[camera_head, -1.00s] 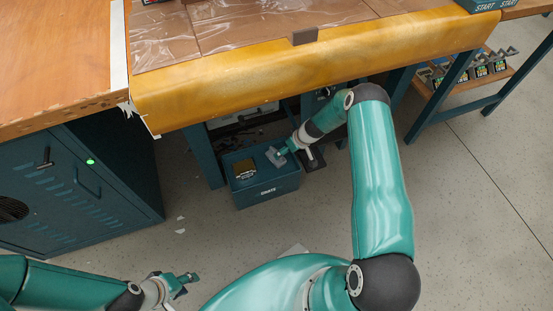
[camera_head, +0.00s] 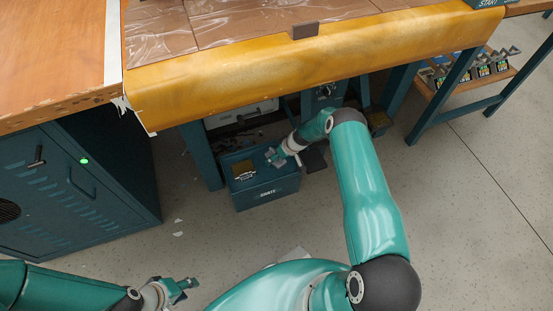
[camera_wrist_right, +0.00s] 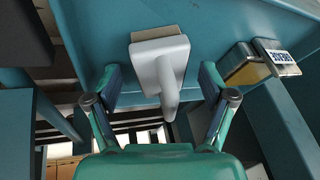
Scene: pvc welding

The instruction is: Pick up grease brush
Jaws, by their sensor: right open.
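The grease brush (camera_wrist_right: 160,65) shows in the right wrist view, with a pale grey block-like head, a tan strip along its far edge and a handle pointing toward me. It is in front of a teal surface. My right gripper (camera_wrist_right: 160,88) is open, with one finger on each side of the brush and gaps between. In the head view my right gripper (camera_head: 274,157) is at the right part of the teal box (camera_head: 267,196), and the brush is hard to make out there. My left gripper (camera_head: 187,286) is low at the left, away from the box; its opening is unclear.
A yellow-sided grease can (camera_wrist_right: 244,68) with a label is right of the brush; it also shows on the box (camera_head: 243,169). The yellow-edged workbench (camera_head: 310,60) overhangs behind the box. A teal cabinet (camera_head: 100,190) stands left.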

